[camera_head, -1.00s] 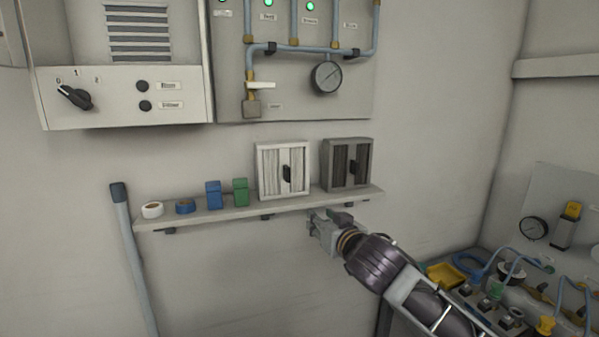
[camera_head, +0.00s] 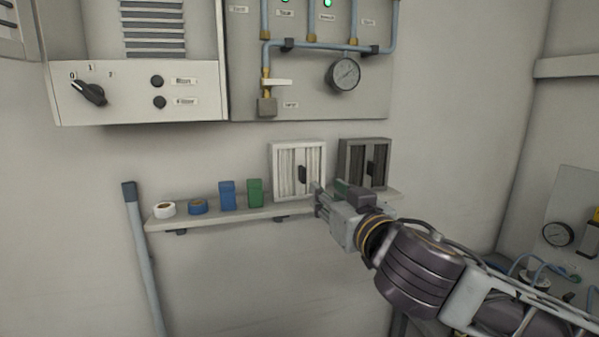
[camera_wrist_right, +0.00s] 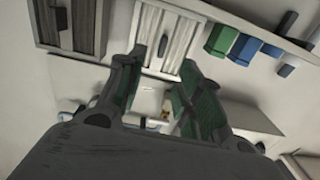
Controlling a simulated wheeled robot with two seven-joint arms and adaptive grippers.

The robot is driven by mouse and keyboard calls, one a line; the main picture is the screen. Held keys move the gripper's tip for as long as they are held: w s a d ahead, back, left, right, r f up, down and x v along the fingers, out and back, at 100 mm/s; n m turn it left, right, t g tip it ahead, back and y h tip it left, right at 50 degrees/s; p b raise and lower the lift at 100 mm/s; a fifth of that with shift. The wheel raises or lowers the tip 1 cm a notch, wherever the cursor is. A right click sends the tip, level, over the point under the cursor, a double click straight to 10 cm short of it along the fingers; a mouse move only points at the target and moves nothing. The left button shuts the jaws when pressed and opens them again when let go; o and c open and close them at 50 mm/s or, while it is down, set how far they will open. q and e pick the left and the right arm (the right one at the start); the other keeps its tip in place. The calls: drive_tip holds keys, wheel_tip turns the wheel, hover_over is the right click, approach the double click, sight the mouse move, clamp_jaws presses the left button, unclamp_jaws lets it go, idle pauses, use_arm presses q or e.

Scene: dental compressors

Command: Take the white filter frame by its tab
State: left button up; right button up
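The white filter frame (camera_head: 285,168) stands upright on the wall shelf. Its dark tab (camera_head: 303,174) is at the right of its front, and the frame also shows in the wrist view (camera_wrist_right: 178,40). My right gripper (camera_head: 319,200) is just below and right of the tab, in front of the frame's lower right corner. In the wrist view its two green-padded fingers (camera_wrist_right: 158,90) are apart with nothing held between them. The tab (camera_wrist_right: 163,45) lies beyond the fingertips there, not touching them. My left gripper is not in view.
A grey filter frame (camera_head: 365,160) stands right of the white one, partly behind my gripper. Green (camera_head: 255,193) and blue (camera_head: 227,195) boxes and two tape rolls sit left on the shelf (camera_head: 190,220). A gauge panel (camera_head: 330,105) hangs above.

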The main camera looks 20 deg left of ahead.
sight(299, 172)
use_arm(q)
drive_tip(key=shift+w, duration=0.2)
use_arm(e)
drive_tip(key=shift+w+a, duration=0.1)
